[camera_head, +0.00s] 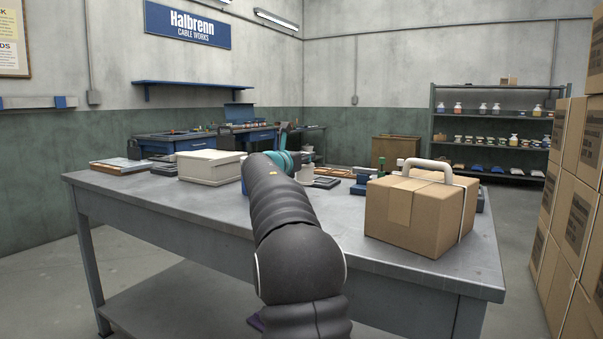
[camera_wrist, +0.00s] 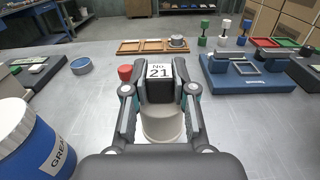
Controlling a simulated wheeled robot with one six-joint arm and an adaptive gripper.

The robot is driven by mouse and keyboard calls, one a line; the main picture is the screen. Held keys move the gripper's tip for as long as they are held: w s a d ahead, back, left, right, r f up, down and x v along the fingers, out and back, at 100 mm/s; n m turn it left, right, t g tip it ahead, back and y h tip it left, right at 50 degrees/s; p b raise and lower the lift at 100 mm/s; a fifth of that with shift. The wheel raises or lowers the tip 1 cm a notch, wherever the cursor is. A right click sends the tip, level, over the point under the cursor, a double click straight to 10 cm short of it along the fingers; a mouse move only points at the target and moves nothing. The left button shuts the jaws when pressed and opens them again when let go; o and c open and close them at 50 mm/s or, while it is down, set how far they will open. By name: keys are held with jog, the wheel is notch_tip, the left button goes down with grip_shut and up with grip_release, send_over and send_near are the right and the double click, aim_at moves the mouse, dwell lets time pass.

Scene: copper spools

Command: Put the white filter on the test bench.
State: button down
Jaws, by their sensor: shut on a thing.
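In the wrist view my gripper (camera_wrist: 160,90) is shut, with a pale, off-white cylinder (camera_wrist: 163,124) between its fingers that looks like the white filter. The gripper is over the grey table (camera_wrist: 220,125); contact below is hidden. In the head view my arm hides most of the gripper. A blue fixture (camera_wrist: 246,76) with a metal frame sits ahead right; I cannot tell whether it is the test bench.
A red piece (camera_wrist: 125,73), a blue-rimmed dish (camera_wrist: 81,66) and a wooden tray (camera_wrist: 145,46) lie ahead. A carton (camera_head: 420,210) and a cream box (camera_head: 210,165) flank my arm. Bare table lies before the blue fixture.

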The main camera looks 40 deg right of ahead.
jog(key=shift+w+a+f, duration=0.15)
jog(key=shift+w, duration=0.05)
jog(key=shift+f+b, duration=0.6)
jog(key=shift+f, duration=1.4)
jog(key=shift+f, duration=0.15)
jog(key=c, duration=0.9)
grip_release()
jog(key=shift+c, duration=0.2)
jog(key=shift+a, duration=0.1)
jog(key=b+v, duration=0.1)
jog(key=v, duration=1.1)
